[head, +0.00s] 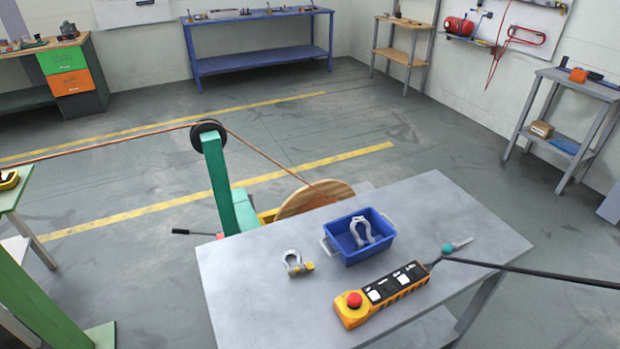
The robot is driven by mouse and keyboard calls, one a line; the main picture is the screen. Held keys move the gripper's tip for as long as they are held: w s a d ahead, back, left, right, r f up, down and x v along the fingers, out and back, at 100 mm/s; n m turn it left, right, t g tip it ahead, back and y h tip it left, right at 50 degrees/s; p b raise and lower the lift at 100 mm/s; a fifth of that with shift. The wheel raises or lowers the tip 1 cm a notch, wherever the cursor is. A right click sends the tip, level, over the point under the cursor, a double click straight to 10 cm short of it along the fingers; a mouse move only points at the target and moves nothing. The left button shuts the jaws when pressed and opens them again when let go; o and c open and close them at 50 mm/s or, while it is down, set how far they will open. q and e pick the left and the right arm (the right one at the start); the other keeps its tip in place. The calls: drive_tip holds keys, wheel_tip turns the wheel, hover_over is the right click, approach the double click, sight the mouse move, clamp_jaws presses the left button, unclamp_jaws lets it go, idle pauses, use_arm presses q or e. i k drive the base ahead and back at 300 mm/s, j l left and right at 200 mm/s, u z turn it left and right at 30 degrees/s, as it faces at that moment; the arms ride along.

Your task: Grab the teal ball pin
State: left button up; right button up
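The teal ball pin (448,248) lies on the grey table (240,296), near its right edge. Its teal ball is at the left and its pale metal shaft points right and slightly up. It lies just beyond the black cable of the yellow control pendant (380,292); whether the ball touches the cable I cannot tell. Neither of my grippers is in the head view.
A blue bin (345,256) with a metal shackle (364,229) inside stands left of the pin. Another shackle (294,264) lies left of the bin. The black cable (540,271) runs off right. A green stand with a pulley (208,132) rises behind the table.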

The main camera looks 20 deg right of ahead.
sight(447, 249)
drive_tip(key=z, duration=1.7)
drive_tip(key=i+l+u, duration=0.1)
drive_tip(key=l+u, duration=0.15)
drive_tip(key=l, duration=0.55)
drive_tip(key=l+u, duration=0.3)
drive_tip(key=l, duration=0.55)
drive_tip(key=i, duration=0.05)
